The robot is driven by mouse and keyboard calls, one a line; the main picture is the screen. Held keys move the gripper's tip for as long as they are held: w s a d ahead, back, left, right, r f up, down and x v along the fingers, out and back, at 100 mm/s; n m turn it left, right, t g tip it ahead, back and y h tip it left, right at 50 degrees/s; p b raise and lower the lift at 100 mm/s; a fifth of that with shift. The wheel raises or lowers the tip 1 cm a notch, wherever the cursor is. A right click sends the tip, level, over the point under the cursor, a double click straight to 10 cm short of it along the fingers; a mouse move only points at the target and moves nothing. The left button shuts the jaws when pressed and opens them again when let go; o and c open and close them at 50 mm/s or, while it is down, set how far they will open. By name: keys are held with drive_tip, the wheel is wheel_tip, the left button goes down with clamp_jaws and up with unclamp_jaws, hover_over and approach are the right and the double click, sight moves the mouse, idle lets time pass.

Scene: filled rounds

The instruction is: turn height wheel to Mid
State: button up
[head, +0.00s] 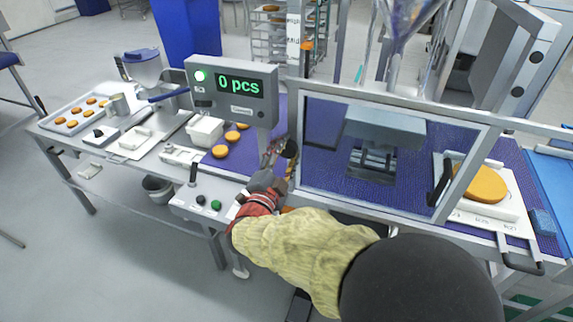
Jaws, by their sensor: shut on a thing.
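My gripper (280,160) reaches up to the left post of the framed guard window, between the conveyor and the machine. It is shut on a small dark round part at its fingertips, which looks like the height wheel (291,148). The fingers and wrist hide most of the wheel.
A display (231,91) reading "0 pcs" stands just left of my gripper. The guard window (385,150) is to the right, with a grey press head (384,125) behind it. Round patties (220,151) lie on the blue belt. A control box (208,200) with a lever and buttons sits in front.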

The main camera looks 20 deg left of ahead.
drive_tip(key=m+b, duration=0.5)
drive_tip(key=b, duration=0.1)
drive_tip(key=shift+f, duration=0.1)
drive_tip(key=shift+h, duration=0.3)
drive_tip(key=o, duration=1.2)
drive_tip(key=s, duration=0.8)
drive_tip(key=s+a, duration=0.1)
drive_tip(key=s, duration=0.3)
drive_tip(key=shift+f, duration=0.35)
drive_tip(key=shift+w, duration=0.1)
